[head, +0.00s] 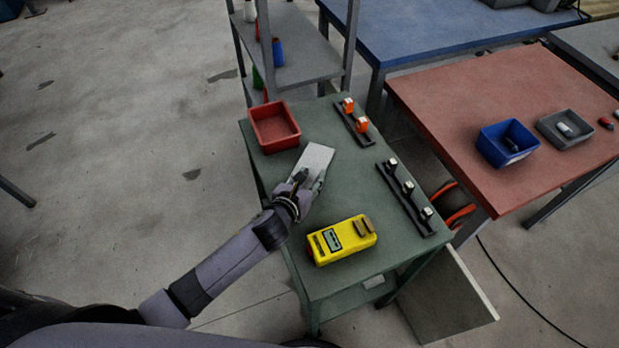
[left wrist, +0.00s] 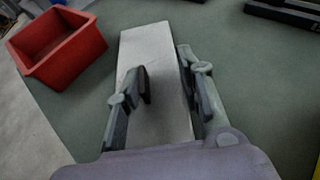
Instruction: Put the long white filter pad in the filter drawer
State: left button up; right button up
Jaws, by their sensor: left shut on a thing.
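The long white filter pad (head: 317,156) is a flat, pale strip at the green table's left side, in front of the red bin. My left gripper (head: 307,180) is shut on the pad's near part. In the left wrist view the pad (left wrist: 147,45) runs away from me between the fingers of my left gripper (left wrist: 168,78). I cannot tell whether it touches the table. No part is clearly recognisable as the filter drawer. My right gripper is not in view.
The red bin (head: 273,127) stands at the table's back left corner. A yellow device (head: 341,240) lies near the front. Dark rails with orange (head: 354,117) and metal (head: 407,188) pieces lie to the right. The green tabletop (head: 358,180) is clear in the middle.

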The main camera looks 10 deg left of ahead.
pick_arm(q)
jog(key=shift+f, duration=0.2)
jog(key=o, duration=1.1)
jog(key=shift+r, duration=0.1)
jog(key=shift+c, duration=0.2)
